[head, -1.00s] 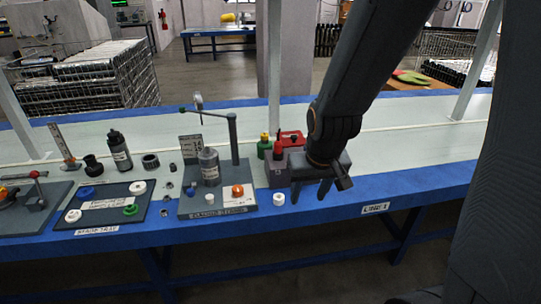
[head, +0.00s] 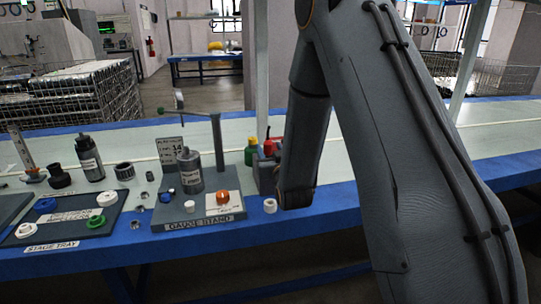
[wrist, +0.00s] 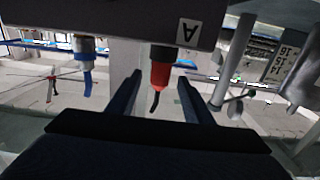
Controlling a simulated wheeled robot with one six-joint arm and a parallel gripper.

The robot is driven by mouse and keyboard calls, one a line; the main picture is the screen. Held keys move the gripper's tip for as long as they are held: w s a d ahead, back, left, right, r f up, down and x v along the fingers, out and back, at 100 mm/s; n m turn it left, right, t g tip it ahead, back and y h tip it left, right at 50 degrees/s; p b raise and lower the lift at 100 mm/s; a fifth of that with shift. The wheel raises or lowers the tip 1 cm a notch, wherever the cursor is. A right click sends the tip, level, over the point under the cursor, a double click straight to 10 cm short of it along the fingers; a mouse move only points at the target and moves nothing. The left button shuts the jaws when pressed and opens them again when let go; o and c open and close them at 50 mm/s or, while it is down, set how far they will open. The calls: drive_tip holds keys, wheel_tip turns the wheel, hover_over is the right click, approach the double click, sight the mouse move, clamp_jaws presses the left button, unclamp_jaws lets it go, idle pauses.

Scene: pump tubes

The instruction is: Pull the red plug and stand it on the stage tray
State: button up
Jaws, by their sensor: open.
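In the wrist view, the red plug (wrist: 160,72), with a dark curved tail, sits in the dark block (wrist: 110,22) marked A. My gripper (wrist: 159,80) is open, one finger on each side of the plug, with gaps visible. In the head view, my gripper is hidden behind my arm. A small red top (head: 269,148) shows beside my arm there; I cannot tell if it is the same plug.
A blue plug (wrist: 88,65) is beside the red one in the wrist view. The gauge stand (head: 170,222), with a grey cylinder and post, stands between tray and arm. A white cap (head: 270,206) lies near the blue table edge. Bottles stand behind the tray.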

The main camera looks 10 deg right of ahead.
sight(265, 141)
drive_tip(key=shift+w, duration=3.55)
clamp_jaws()
drive_tip(key=shift+r, duration=0.75)
drive_tip(key=shift+r+p, duration=1.45)
drive_tip(key=shift+r, duration=0.6)
